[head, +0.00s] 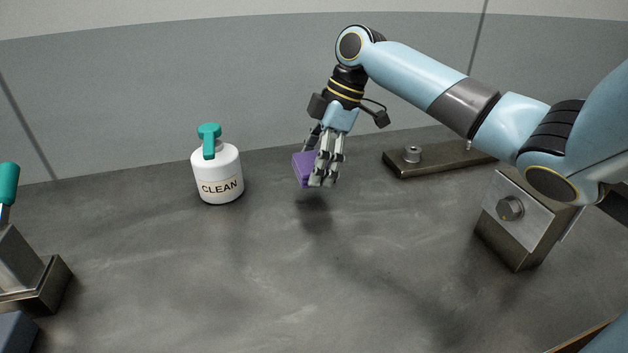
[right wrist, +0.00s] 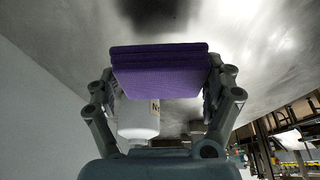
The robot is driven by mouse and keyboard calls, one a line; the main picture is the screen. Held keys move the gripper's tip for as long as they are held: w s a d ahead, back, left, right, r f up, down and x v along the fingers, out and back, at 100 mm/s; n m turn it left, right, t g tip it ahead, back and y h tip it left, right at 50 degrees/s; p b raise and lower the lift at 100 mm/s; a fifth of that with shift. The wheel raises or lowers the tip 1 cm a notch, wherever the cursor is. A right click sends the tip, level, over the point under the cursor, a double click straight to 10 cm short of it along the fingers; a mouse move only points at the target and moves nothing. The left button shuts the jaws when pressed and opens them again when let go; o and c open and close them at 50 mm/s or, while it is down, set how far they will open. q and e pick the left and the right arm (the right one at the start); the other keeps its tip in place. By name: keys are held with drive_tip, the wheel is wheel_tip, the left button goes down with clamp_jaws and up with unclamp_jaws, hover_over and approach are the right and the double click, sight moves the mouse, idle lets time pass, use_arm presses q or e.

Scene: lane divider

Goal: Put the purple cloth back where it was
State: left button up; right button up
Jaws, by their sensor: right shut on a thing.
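The purple cloth (head: 304,168) is a folded pad held in my right gripper (head: 322,182), above the grey table top. A dark shadow lies on the table below it. In the right wrist view the cloth (right wrist: 160,72) spans between the two fingers of the gripper (right wrist: 162,88), which are shut on it from both sides. The cloth looks clear of the table. My left gripper does not show in either view.
A white spray bottle marked CLEAN (head: 217,175) with a teal top stands left of the cloth. A dark metal plate with bolts (head: 425,160) lies at the back right. A metal block with a bolt (head: 520,222) stands at right. A clamp-like fixture (head: 30,275) is at left. The middle is clear.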

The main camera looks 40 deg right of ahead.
sight(315, 190)
drive_tip(key=shift+w+d+f, duration=0.15)
drive_tip(key=shift+w, duration=0.05)
drive_tip(key=shift+f, duration=2)
drive_tip(key=shift+f, duration=0.15)
drive_tip(key=o, duration=1.1)
drive_tip(key=shift+c, duration=0.2)
drive_tip(key=v, duration=1.2)
drive_tip(key=shift+s+d, duration=0.1)
